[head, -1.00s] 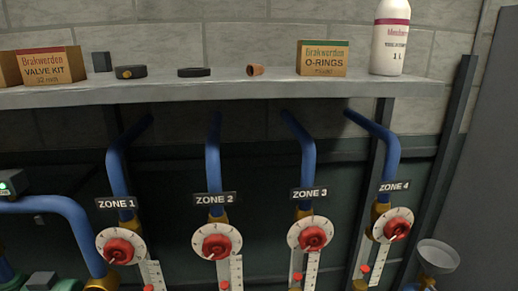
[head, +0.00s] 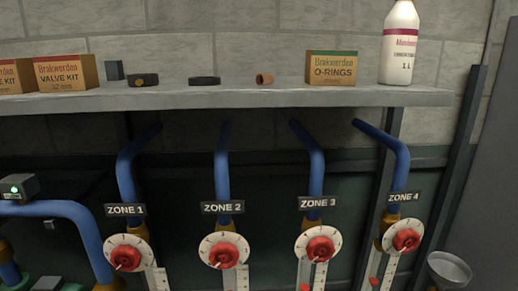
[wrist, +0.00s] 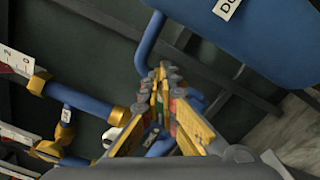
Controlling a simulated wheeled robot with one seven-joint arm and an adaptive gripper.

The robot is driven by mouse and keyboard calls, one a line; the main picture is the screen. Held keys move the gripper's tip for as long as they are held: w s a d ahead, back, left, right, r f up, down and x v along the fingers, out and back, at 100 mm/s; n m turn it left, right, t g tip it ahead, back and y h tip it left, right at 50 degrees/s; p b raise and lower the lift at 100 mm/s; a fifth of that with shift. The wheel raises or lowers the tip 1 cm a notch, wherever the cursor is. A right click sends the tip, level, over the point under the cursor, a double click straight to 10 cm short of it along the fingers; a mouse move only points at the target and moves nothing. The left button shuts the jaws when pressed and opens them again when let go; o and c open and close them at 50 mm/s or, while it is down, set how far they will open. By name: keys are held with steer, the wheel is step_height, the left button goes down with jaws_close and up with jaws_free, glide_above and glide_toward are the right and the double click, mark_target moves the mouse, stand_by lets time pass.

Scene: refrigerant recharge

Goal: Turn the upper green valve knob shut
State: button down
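I cannot make out the upper green valve knob in either view. In the head view, only green parts (head: 75,287) show at the bottom left edge, too cut off to identify. In the wrist view, my gripper (wrist: 162,78) has yellow fingers that converge until their grey-studded tips lie close together. They look shut, and I see nothing held at the tips. Small red and green patches show between the fingers, too small to tell what they are. My gripper does not show in the head view.
A shelf (head: 250,97) carries boxes, rings and a white bottle (head: 399,42). Below it, red-knobbed dials hang on blue pipes labelled ZONE 1 to ZONE 4. A funnel (head: 449,270) stands at right. The wrist view shows brass-jointed blue pipes (wrist: 88,101) left and a large blue surface (wrist: 265,40) upper right.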

steer(key=f, duration=0.1)
steer(key=b, duration=0.1)
steer(key=d+f+b, duration=0.1)
steer(key=shift+w+d+f, duration=0.1)
steer(key=shift+w+f, duration=0.2)
stand_by(0.4)
steer(key=shift+s+f+b, duration=0.1)
steer(key=shift+f+b, duration=0.15)
steer(key=shift+b, duration=0.1)
steer(key=shift+d, duration=0.15)
steer(key=shift+s+d+r, duration=0.1)
steer(key=shift+s+d, duration=0.05)
steer(key=shift+s, duration=0.8)
steer(key=shift+s+d+f, duration=0.1)
steer(key=shift+s+d, duration=0.1)
steer(key=shift+s, duration=0.8)
steer(key=shift+s+d+r, duration=0.1)
steer(key=shift+s+d, duration=0.05)
steer(key=shift+s, duration=0.8)
